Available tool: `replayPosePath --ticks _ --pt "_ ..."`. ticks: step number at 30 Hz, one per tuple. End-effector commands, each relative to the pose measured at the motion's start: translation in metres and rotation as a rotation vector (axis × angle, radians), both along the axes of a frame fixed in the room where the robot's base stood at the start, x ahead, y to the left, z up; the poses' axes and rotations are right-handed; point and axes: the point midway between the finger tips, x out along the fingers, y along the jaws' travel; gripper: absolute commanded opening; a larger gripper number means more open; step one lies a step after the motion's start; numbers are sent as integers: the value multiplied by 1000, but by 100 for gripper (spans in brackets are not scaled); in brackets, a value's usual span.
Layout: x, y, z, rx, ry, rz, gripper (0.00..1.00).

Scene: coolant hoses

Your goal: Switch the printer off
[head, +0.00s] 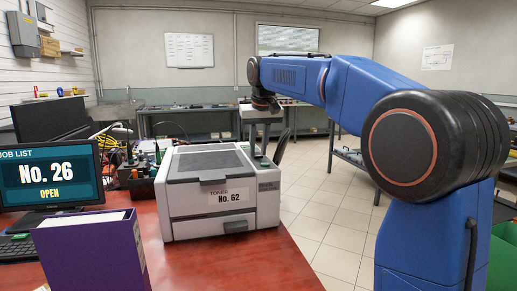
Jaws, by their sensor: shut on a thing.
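The printer (220,195) is a light grey box with a dark top panel and a label reading "TONER No. 62". It stands on the red table. My gripper (259,150) points down at the printer's back right corner, by the narrow dark strip along its right side. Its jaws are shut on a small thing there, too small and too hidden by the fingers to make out. I cannot tell the state of the printer's switch.
A monitor (50,175) reading "JOB LIST No. 26 OPEN" and a purple binder (92,255) stand left of the printer on the red table (250,265). A dark box with cables is behind them. Tiled floor (315,225) lies open to the right.

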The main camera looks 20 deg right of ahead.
Motion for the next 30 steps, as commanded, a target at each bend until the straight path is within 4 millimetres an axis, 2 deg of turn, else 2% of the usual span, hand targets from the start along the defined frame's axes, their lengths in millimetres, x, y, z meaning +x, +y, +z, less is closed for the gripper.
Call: replayPosePath --ticks 9,21,22,24,30 --pt "7 0 2 1 145 1 0" --pt "6 0 3 1 164 1 0" --pt "6 0 3 1 164 1 24" --pt "6 0 3 1 164 1 41" --pt "6 0 3 1 165 1 41"
